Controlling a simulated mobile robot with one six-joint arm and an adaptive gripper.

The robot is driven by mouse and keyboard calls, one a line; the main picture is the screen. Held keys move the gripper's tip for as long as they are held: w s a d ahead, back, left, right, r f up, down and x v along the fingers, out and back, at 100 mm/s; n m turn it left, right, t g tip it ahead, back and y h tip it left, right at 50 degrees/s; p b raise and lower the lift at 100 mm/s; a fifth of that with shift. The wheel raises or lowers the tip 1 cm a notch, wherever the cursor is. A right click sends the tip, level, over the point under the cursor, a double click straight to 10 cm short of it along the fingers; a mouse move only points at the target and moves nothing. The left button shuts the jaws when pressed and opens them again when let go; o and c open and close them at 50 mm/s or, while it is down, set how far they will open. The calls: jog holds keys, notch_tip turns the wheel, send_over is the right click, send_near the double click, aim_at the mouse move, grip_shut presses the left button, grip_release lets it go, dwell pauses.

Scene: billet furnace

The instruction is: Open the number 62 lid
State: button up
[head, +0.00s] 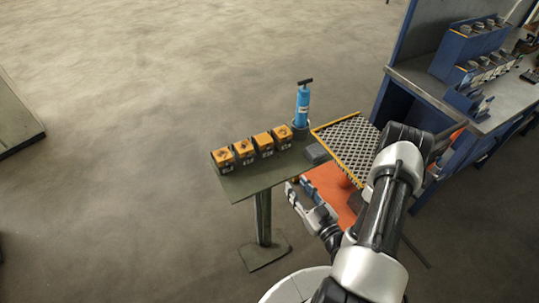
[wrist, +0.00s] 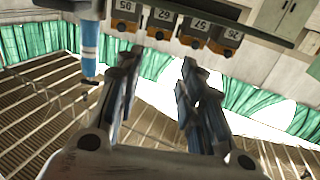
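A row of several dark boxes with orange lids stands on a narrow green-grey stand (head: 245,187) in the head view. All lids look shut. In the wrist view the boxes hang upside down along the top edge, with inverted numbers, and the rightmost box (wrist: 228,40) seems to be that same one. My gripper (head: 299,189) is open and empty, beside the stand's near right edge and apart from the boxes. Its two fingers (wrist: 158,78) are parted in the wrist view.
A blue cylinder with a black T-handle (head: 302,106) stands at the row's right end; it also shows in the wrist view (wrist: 89,45). A yellow-edged grating (head: 345,140) and an orange surface (head: 328,190) lie right. A blue workbench (head: 425,85) stands beyond.

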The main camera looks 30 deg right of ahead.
aim_at(271, 150)
jog(key=w, duration=1.7)
jog(key=shift+w+a, duration=0.2)
jog(key=shift+a, duration=0.1)
jog(key=shift+c, duration=0.2)
grip_shut()
